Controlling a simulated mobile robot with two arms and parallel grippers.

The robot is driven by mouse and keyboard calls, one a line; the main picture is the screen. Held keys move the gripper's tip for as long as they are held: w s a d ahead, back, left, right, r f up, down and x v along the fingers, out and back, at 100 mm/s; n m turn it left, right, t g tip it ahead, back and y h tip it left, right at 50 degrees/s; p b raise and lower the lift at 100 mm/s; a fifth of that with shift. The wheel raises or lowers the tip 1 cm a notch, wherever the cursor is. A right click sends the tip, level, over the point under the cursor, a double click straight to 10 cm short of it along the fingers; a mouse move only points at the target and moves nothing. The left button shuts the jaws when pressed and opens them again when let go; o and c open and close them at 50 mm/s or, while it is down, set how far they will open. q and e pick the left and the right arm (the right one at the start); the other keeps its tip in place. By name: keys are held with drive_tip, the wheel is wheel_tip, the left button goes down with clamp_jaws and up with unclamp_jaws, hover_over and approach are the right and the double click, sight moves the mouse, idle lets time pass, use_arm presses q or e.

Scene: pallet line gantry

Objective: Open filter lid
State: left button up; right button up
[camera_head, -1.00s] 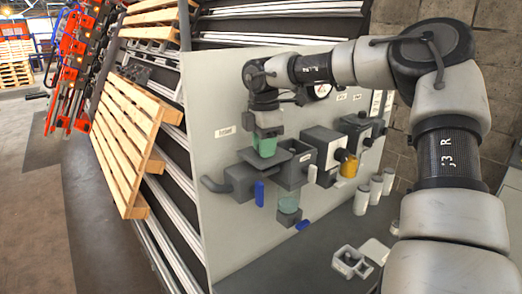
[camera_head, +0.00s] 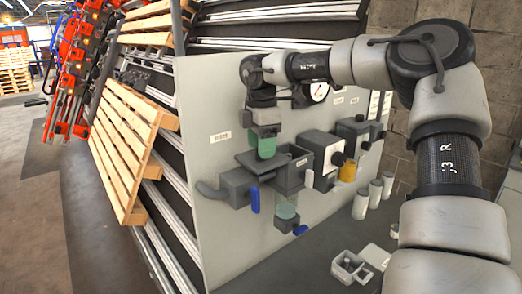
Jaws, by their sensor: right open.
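The filter unit (camera_head: 292,177) is a dark grey box on the light panel, with a clear greenish bowl (camera_head: 286,211) below it. A flat dark plate, which looks like its lid (camera_head: 246,159), stands out to the left of the box top and is slightly tilted. The box top looks uncovered. My right gripper (camera_head: 267,150), with green finger pads, points down just above the plate; it is open, and I cannot tell whether it touches the plate. My left gripper is not in view.
A blue lever (camera_head: 255,199) hangs left of the box. A white-fronted unit (camera_head: 325,160), an amber bowl (camera_head: 348,170) and a round gauge (camera_head: 319,91) are to the right. Several canisters (camera_head: 361,203) and a grey tray (camera_head: 349,267) are below. A wooden pallet (camera_head: 121,147) leans at left.

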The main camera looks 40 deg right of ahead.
wheel_tip(320, 180, up, 10)
drive_tip(key=b, duration=0.1)
drive_tip(key=shift+a+f, duration=0.15)
drive_tip(key=shift+f, duration=0.1)
idle(0.4)
